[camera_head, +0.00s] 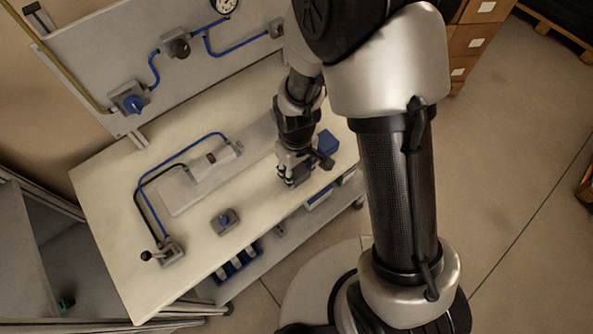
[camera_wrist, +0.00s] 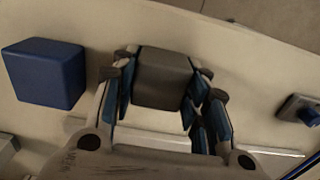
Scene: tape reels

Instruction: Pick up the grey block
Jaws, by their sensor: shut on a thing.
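The grey block (camera_wrist: 163,79) sits between the fingers of my gripper (camera_wrist: 161,88) in the wrist view. The blue-padded fingers are shut on it from both sides. In the head view my gripper (camera_head: 294,176) points down at the right part of the table, and the block can hardly be made out there. I cannot tell whether the block touches the tabletop.
A blue block (camera_wrist: 43,73) stands left of my gripper in the wrist view, and behind it in the head view (camera_head: 326,142). A grey box with a blue knob (camera_head: 225,221) and a lever box (camera_head: 166,252) stand on the table (camera_head: 130,200).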

